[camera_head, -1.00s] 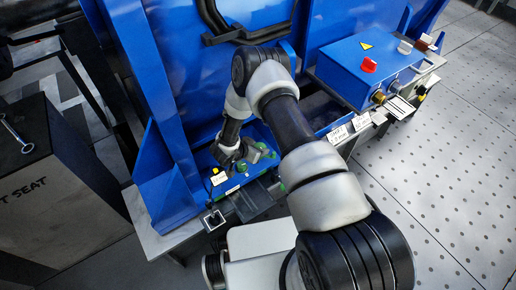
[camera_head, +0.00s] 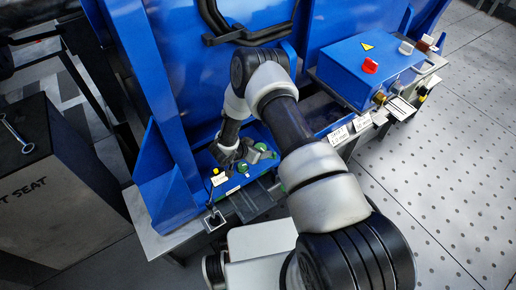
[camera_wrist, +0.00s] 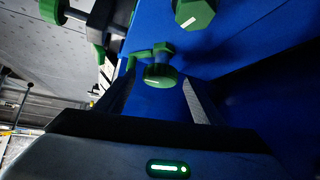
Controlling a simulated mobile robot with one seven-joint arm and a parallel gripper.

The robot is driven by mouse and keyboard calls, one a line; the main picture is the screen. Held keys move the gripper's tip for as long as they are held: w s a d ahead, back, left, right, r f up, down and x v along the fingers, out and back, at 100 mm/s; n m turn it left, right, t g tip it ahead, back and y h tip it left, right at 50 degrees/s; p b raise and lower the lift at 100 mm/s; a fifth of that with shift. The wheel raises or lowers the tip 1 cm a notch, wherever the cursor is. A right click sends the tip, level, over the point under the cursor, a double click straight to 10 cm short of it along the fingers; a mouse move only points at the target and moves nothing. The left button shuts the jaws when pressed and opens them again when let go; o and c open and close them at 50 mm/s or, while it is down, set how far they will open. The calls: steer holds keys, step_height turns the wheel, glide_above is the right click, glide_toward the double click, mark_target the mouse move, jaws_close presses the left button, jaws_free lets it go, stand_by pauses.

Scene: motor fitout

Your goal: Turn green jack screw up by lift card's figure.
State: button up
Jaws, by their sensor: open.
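Several green screw parts show on the blue jack base. In the head view my gripper (camera_head: 229,153) is low over the base beside green parts (camera_head: 262,147). A white card (camera_head: 338,135) carries small lettering I cannot read surely.
A blue box (camera_head: 365,70) with a red knob (camera_head: 370,66) stands to the right. More cards hang along the bench edge (camera_head: 160,240). Tall blue panels (camera_head: 160,130) rise close to my arm. A dark cabinet (camera_head: 50,215) with a wrench stands left. The perforated floor at right is clear.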

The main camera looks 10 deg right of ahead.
steer(key=p+v, duration=0.4)
steer(key=v, duration=1.3)
steer(key=shift+a+p, duration=0.2)
steer(key=shift+p, duration=0.1)
steer(key=shift+s+d, duration=0.1)
steer(key=s+d+f+n+t+b, duration=0.1)
steer(key=d+f+n+t, duration=0.45)
steer(key=d, duration=0.65)
steer(key=s+a+n+t+y, duration=0.2)
steer(key=s+a+n+y, duration=0.15)
steer(key=s+y, duration=0.3)
steer(key=shift+h, duration=0.35)
steer(key=b+x, duration=0.1)
steer(key=x, duration=0.4)
steer(key=b+x, duration=0.2)
steer(key=x, duration=0.4)
steer(key=f+b+x, duration=0.1)
steer(key=b+x, duration=0.1)
steer(key=x, duration=0.3)
steer(key=shift+d+f, duration=0.1)
steer(key=shift+d, duration=0.3)
steer(key=shift+c, duration=0.2)
